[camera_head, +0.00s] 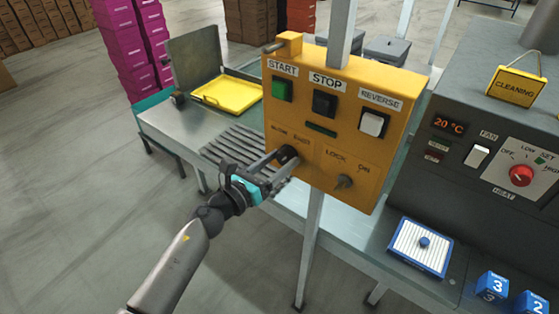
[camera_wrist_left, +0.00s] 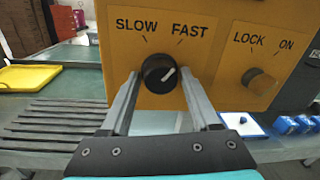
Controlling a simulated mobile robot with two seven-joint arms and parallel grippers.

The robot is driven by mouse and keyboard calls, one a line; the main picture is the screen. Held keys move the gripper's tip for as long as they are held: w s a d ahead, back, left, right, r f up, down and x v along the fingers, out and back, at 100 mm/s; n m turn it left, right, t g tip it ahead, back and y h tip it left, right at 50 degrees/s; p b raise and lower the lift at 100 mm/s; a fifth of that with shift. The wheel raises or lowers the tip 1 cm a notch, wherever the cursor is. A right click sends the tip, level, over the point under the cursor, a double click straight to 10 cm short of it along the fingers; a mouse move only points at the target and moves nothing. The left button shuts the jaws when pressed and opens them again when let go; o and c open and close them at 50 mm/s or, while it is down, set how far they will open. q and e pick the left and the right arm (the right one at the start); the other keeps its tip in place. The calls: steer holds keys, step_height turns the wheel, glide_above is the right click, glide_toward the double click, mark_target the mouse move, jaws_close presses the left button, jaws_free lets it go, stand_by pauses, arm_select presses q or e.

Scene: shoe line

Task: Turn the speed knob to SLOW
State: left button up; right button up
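The speed knob is a round black dial with a white pointer line, on the yellow control box (camera_head: 330,85) under the words SLOW and FAST. In the left wrist view the knob (camera_wrist_left: 158,74) has its line pointing up and to the right, toward FAST. In the head view the knob (camera_head: 288,153) is partly covered by my left gripper. My left gripper (camera_head: 276,160) is in front of it, and its fingers (camera_wrist_left: 159,78) stand open at the knob's left and right, with a small gap showing on each side. My right gripper is not in view.
The LOCK/ON switch (camera_head: 344,182) is just right of the knob. Above are the green START (camera_head: 282,89), black STOP (camera_head: 324,103) and white REVERSE (camera_head: 373,123) buttons. A yellow tray (camera_head: 228,94) lies at the back left. A grey heater panel (camera_head: 470,190) stands right.

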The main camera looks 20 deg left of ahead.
arm_select(q)
jaws_close()
steer(key=shift+n, duration=0.3)
steer(key=n, duration=0.2)
steer(key=shift+n, duration=0.4)
steer(key=n, duration=0.3)
steer(key=shift+n+t, duration=0.3)
steer(key=shift+n, duration=0.1)
steer(key=n+p, duration=0.1)
steer(key=n, duration=0.2)
steer(key=shift+n, duration=0.3)
steer(key=shift+d+n+t+y+p, duration=0.1)
steer(key=shift+n+t+y+p, duration=0.25)
steer(key=shift+n, duration=1.65)
